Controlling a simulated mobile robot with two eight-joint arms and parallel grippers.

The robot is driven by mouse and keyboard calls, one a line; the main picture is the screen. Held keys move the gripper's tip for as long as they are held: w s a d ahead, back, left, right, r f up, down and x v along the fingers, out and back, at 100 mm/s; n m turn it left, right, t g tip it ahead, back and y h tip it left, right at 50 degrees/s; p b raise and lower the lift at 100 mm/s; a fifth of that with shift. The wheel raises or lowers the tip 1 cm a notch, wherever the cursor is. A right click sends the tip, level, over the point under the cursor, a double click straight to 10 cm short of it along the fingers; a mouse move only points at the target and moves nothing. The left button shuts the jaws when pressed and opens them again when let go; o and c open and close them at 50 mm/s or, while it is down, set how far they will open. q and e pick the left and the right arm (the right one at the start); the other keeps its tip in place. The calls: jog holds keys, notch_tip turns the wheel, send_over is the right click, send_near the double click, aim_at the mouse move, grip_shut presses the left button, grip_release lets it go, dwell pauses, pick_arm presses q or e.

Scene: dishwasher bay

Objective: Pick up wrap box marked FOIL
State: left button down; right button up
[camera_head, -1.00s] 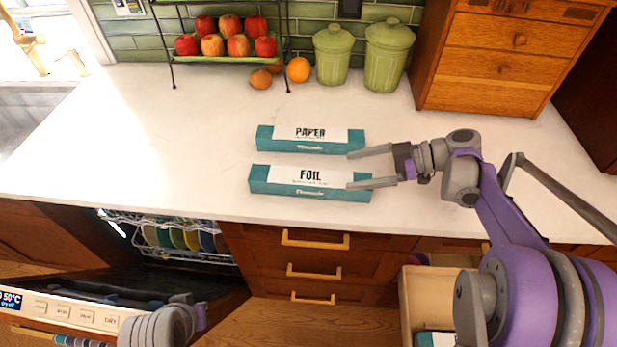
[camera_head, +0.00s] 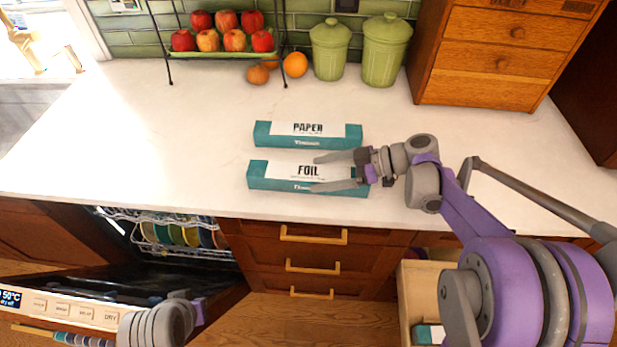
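The wrap box marked FOIL (camera_head: 275,174) is teal with a white top and lies on the counter near its front edge. My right gripper (camera_head: 315,173) is open, its two fingers reaching left over the right half of the FOIL box. One finger is near the box's back side and the other near its front side. I cannot tell whether they touch it. The similar box marked PAPER (camera_head: 290,134) lies just behind. Of my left arm (camera_head: 160,322), only part shows at the bottom left; its fingers cannot be made out.
A rack of apples (camera_head: 222,40), oranges (camera_head: 295,65) and two green canisters (camera_head: 330,50) stand at the back. A wooden drawer cabinet (camera_head: 500,50) is at the right. Below are an open dishwasher (camera_head: 80,308) and an open drawer (camera_head: 408,300). The counter's left half is clear.

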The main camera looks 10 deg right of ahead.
grip_shut()
